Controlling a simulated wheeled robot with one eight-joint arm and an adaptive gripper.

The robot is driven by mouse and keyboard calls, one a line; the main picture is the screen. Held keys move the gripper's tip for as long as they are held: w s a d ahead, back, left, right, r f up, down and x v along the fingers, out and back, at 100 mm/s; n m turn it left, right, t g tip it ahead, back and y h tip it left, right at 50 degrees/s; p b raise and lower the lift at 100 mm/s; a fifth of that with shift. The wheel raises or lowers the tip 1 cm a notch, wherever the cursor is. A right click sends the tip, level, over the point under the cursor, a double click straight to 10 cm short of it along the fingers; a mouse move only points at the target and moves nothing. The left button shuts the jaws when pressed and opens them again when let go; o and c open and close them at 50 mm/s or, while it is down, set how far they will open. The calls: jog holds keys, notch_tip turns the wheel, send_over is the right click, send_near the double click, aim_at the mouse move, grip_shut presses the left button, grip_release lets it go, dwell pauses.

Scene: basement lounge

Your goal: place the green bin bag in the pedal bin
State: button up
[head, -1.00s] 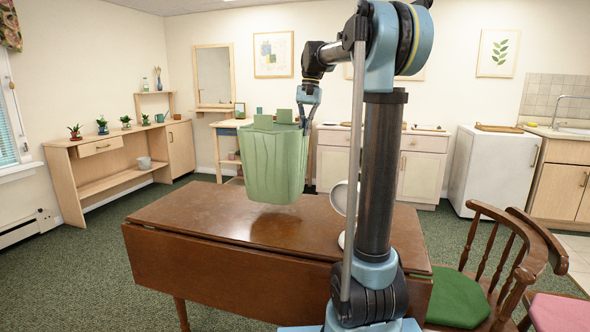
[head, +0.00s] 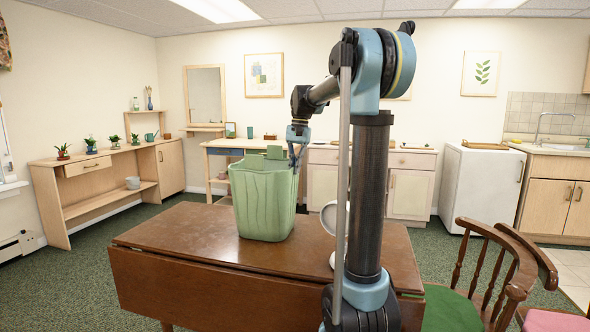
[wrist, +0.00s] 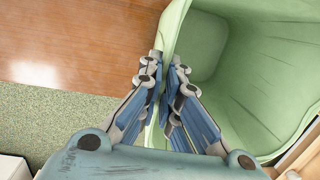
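The green bin bag (head: 264,203) is an open, ribbed, pale green container shape with small tabs at its top. It is upright over the brown table, its base at or very near the tabletop; I cannot tell whether it touches. In the wrist view the bag (wrist: 245,85) shows its inside, which looks empty. My gripper (head: 297,142) is at the bag's upper right rim. In the wrist view my gripper (wrist: 165,72) has its fingers on either side of the rim, closed on it. I cannot make out a pedal bin in either view.
The drop-leaf table (head: 190,255) has bare top left of the bag. A pale round object (head: 332,217) stands on it, partly behind my arm. A wooden chair (head: 490,265) with a green seat is at the right. Cabinets and a shelf (head: 100,215) line the walls.

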jog(key=o, duration=0.3)
